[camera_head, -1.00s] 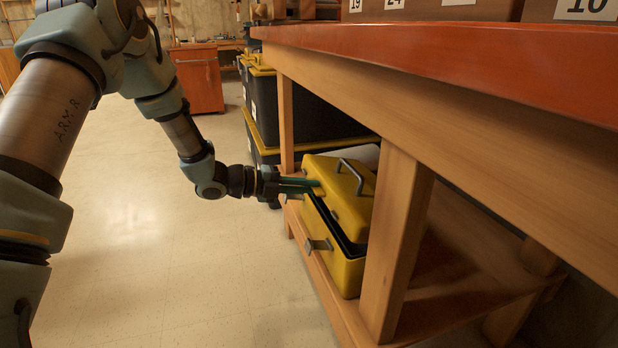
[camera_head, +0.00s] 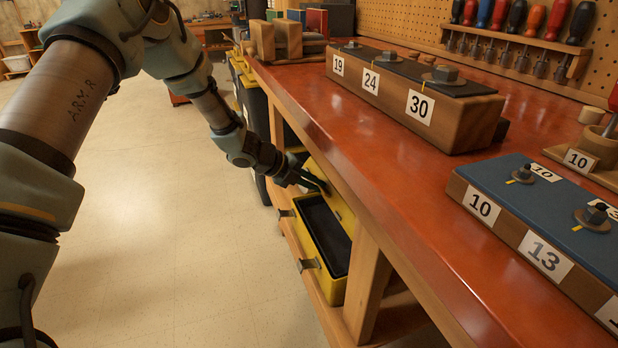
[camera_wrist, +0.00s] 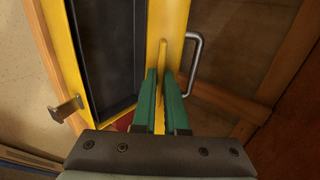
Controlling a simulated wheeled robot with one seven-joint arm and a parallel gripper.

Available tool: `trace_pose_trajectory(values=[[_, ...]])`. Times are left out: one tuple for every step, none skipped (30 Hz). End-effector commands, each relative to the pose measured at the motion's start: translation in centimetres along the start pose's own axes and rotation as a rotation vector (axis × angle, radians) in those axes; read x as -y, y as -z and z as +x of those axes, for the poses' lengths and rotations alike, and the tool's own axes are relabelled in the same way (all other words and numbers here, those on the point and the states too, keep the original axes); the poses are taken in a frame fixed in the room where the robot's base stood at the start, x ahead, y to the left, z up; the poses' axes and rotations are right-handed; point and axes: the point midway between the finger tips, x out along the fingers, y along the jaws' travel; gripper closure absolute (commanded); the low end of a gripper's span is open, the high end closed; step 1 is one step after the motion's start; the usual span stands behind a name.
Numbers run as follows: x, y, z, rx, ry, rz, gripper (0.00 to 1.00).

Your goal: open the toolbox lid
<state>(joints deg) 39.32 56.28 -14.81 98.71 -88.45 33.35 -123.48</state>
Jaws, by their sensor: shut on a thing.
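The yellow toolbox (camera_head: 331,289) sits on the low shelf under the bench. Its lid (camera_head: 341,210) is swung up toward the bench side, and the dark interior (camera_head: 322,234) shows. My gripper (camera_head: 318,184) is at the lid's far part, partly hidden by the bench edge. In the wrist view, the green fingers of my gripper (camera_wrist: 160,78) are shut on a thin yellow lip of the lid (camera_wrist: 168,20). The metal handle (camera_wrist: 191,65) is just right of the fingers, outside them. A metal latch (camera_wrist: 66,109) sticks out from the box's left side.
The red bench top (camera_head: 330,117) and a wooden leg (camera_head: 366,285) stand close to the lid's right. Numbered socket blocks (camera_head: 410,102) lie on the bench. Dark bins with yellow rims (camera_head: 250,92) stand beyond. The floor at left is clear.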

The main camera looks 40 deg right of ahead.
Motion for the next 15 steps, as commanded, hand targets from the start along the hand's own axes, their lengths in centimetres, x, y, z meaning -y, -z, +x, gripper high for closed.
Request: trace_pose_trajectory(values=[[0.9,-0.1,-0.4,0.000,0.005,-0.003,1.00],[1.1,-0.1,-0.3,0.000,0.005,-0.003,1.00],[1.3,-0.1,-0.2,0.000,0.006,-0.003,1.00],[1.5,-0.1,-0.2,0.000,0.006,-0.002,1.00],[1.7,-0.1,-0.1,0.001,0.006,-0.002,1.00],[1.9,-0.1,-0.1,0.001,0.006,-0.002,1.00],[2.0,-0.1,0.0,0.001,0.006,-0.002,1.00],[2.1,-0.1,0.0,0.001,0.007,-0.002,1.00],[2.3,-0.1,0.1,0.000,0.007,-0.002,1.00],[2.4,-0.1,0.1,0.000,0.007,-0.002,1.00],[2.5,-0.1,0.2,0.000,0.007,-0.002,1.00],[2.5,-0.1,0.2,0.000,0.008,-0.002,1.00],[2.6,-0.1,0.3,0.000,0.008,-0.002,1.00],[2.6,-0.1,0.3,0.000,0.008,-0.002,1.00],[2.7,-0.1,0.3,0.000,0.007,-0.001,1.00]])
